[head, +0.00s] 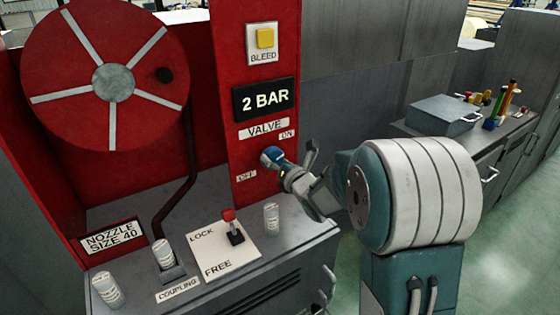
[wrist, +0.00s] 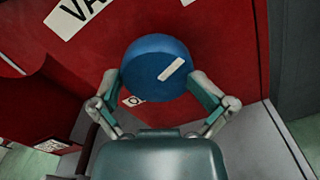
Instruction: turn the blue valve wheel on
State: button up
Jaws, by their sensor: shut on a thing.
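The blue valve wheel (head: 271,155) is on the red panel, below the VALVE label (head: 264,127). The ON label (head: 287,135) is above it to the right and the OFF label (head: 246,176) below it to the left. In the wrist view the wheel (wrist: 157,69) is a round blue disc with a white bar mark lying slanted across it. My gripper (wrist: 160,86) has one finger on each side of the wheel and is shut on it. In the head view my gripper (head: 283,168) reaches the wheel from the right and partly hides it.
Above are a 2 BAR display (head: 265,99) and a yellow BLEED button (head: 265,38). A red hose reel (head: 70,82) is at left. Below, a grey counter carries a red-topped lever (head: 232,225) on a LOCK/FREE plate and several white cylinders (head: 271,216).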

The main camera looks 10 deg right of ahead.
jog(key=shift+w+a, duration=0.25)
jog(key=shift+a, duration=0.05)
jog(key=o, duration=0.7)
jog(key=shift+s+d+f, duration=0.1)
jog(key=shift+s, duration=0.25)
jog(key=shift+v, duration=5.9)
